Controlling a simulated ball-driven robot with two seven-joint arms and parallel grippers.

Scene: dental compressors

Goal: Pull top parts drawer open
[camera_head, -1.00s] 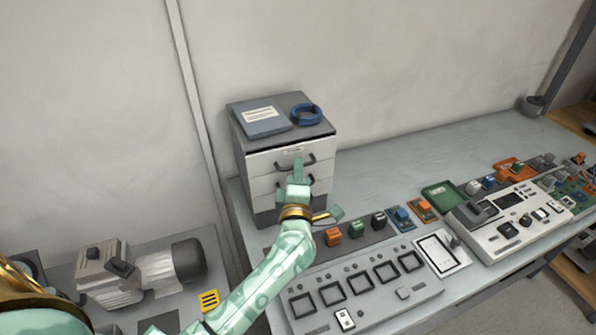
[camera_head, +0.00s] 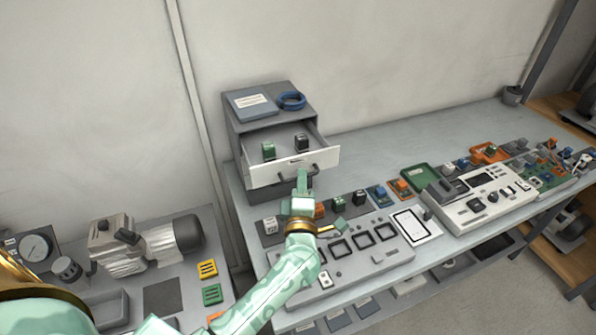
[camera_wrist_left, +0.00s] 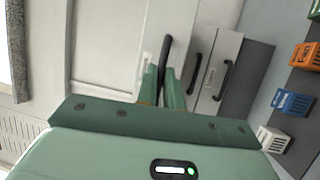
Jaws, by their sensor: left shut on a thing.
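The top parts drawer (camera_head: 264,176) of the grey cabinet (camera_head: 233,125) stands pulled out toward me. A green part (camera_head: 268,151) and a dark part (camera_head: 301,142) sit upright inside it. My left gripper (camera_head: 302,178) is at the drawer's front. In the left wrist view its two green fingers (camera_wrist_left: 161,86) are shut on the dark top drawer handle (camera_wrist_left: 165,58). Two lower handles, one of them the dark handle (camera_wrist_left: 196,82), show beside it there. In the head view the fingers and wrist partly hide the handle and the fronts below. My right gripper is not in view.
A booklet (camera_head: 251,104) and a blue ring (camera_head: 291,99) lie on the cabinet. A row of small coloured modules and a grey panel (camera_head: 393,258) lie in front and to the right. A pump motor (camera_head: 150,245) stands at lower left.

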